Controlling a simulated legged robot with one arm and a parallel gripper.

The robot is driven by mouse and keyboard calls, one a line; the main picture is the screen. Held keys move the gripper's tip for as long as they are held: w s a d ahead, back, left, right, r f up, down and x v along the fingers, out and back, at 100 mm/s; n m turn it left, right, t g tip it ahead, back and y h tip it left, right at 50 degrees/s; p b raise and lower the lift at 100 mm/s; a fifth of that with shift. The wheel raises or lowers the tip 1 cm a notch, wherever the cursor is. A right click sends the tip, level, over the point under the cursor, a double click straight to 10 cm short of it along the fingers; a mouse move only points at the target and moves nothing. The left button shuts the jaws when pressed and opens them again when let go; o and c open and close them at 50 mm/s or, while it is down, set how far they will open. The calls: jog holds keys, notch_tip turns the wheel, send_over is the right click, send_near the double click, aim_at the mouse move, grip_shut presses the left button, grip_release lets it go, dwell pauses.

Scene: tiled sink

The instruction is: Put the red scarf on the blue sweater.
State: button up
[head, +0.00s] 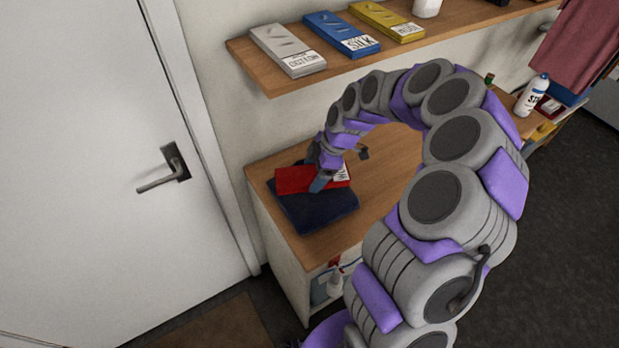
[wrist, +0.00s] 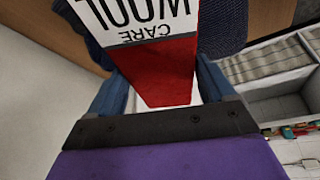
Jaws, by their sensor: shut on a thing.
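The red scarf (head: 294,180) is a flat folded piece with a white label. In the wrist view the scarf (wrist: 165,80) shows the words "WOOL CARE" upside down. The dark blue sweater (head: 315,212) lies folded on the wooden counter, and the scarf is over its upper part. I cannot tell whether the scarf rests on it or is held just above. My gripper (head: 320,180) is shut on the scarf, with a blue finger on each side in the wrist view (wrist: 157,85). The sweater's ribbed knit (wrist: 222,28) shows behind the scarf.
A wooden shelf (head: 262,75) above holds grey (head: 285,48), blue (head: 340,32) and yellow (head: 385,20) labelled folded items. The counter (head: 385,150) is clear right of the sweater. A white door (head: 90,150) stands at left. A white bottle (head: 530,95) stands at right.

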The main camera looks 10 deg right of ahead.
aim_at(315, 176)
jog(key=shift+w, duration=0.45)
jog(key=shift+w+d, duration=0.15)
jog(key=shift+d+f, duration=0.2)
jog(key=shift+d, duration=0.05)
notch_tip(315, 176, down, 3)
jog(key=shift+f+b, duration=0.1)
jog(key=shift+b, duration=0.5)
jog(key=shift+a, duration=0.5)
jog(key=o, duration=1)
jog(key=shift+o, duration=0.2)
jog(key=shift+d, duration=0.4)
